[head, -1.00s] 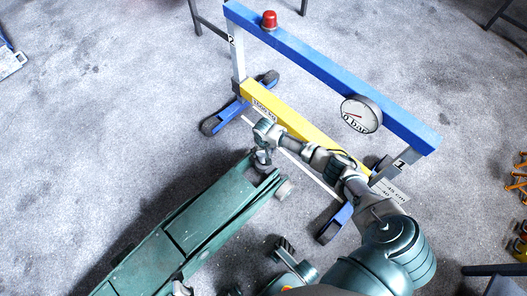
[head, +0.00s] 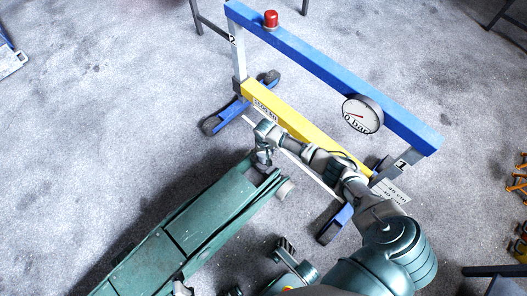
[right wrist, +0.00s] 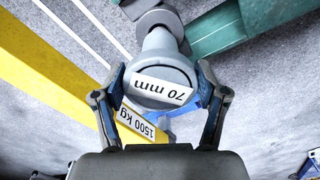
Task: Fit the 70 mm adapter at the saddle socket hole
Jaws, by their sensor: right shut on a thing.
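The green trolley jack (head: 205,222) lies on the floor at lower left in the head view. Its saddle end (head: 262,168) is at its upper right. My right gripper (head: 264,142) is over that end, shut on the grey 70 mm adapter. In the right wrist view the adapter (right wrist: 165,65) sits between the two fingers, its "70 mm" label facing the camera. A dark grey jack part (right wrist: 158,20) shows just beyond the adapter. The socket hole is hidden, so I cannot tell whether the adapter is in it.
A blue press frame (head: 320,70) with a yellow crossbeam (head: 300,125) stands behind the jack, close to my right arm. It carries a gauge (head: 361,115) reading about 0 bar and a red cap (head: 270,19).

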